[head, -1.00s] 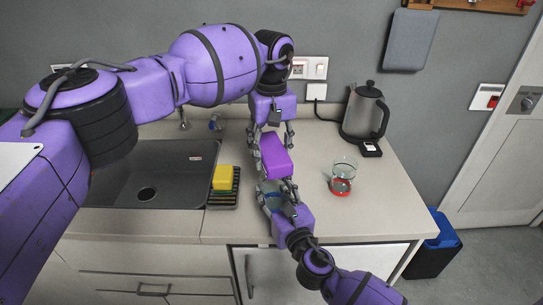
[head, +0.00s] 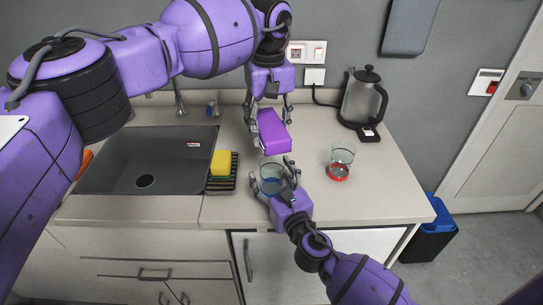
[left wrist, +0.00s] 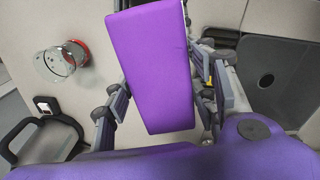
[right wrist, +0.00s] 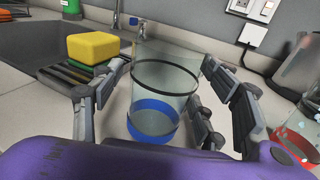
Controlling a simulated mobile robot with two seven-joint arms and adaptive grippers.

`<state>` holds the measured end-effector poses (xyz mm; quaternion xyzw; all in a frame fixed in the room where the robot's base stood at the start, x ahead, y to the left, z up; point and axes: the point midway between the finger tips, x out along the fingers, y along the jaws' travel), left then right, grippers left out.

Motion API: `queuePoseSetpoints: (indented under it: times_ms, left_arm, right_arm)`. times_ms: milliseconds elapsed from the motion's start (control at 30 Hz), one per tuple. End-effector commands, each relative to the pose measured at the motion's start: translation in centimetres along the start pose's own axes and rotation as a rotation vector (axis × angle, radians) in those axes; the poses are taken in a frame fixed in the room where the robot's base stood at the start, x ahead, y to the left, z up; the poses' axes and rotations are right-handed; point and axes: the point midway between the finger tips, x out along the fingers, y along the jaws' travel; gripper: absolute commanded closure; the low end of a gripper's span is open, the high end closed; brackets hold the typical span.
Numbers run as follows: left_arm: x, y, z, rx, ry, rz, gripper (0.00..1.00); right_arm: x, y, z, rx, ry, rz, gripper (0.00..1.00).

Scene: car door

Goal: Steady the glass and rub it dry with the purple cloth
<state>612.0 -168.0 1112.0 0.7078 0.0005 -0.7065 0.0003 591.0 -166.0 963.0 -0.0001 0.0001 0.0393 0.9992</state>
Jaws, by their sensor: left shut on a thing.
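A purple cloth block (head: 273,132) is held in my left gripper (head: 268,112), which is shut on it above the counter. The cloth fills the middle of the left wrist view (left wrist: 158,70) between the fingers. A clear glass with a blue base (head: 271,180) stands upright near the counter's front, just in front of and apart from the cloth. My right gripper (head: 274,184) has its fingers spread on either side of this glass. In the right wrist view the glass (right wrist: 165,85) is between the fingers, with a gap at the left finger; contact at the right finger is unclear.
A second glass with a red base (head: 340,163) stands to the right. A kettle (head: 362,98) is behind it near the wall. A yellow sponge (head: 220,163) rests on a dark rack (head: 222,184) beside the sink (head: 140,155). The right counter is mostly clear.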

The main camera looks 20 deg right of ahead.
Motion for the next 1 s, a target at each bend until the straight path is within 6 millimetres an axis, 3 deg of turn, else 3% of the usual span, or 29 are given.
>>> queuePoseSetpoints:
  times_ms: [367, 800, 1000]
  left_arm:
    - [0.0, 0.0, 0.0, 0.000, 0.000, 0.000, 0.68]
    - [0.0, 0.0, 0.0, 0.000, 0.000, 0.000, 0.68]
    - [0.0, 0.0, 0.0, 0.000, 0.000, 0.000, 0.68]
  right_arm:
    - [-0.7, 0.0, -0.1, 0.000, 0.002, 0.000, 0.31]
    - [-9.1, 0.0, -0.1, 0.002, 0.003, 0.000, 0.31]
    - [-11.5, 0.0, -0.1, 0.001, 0.001, -0.001, 0.31]
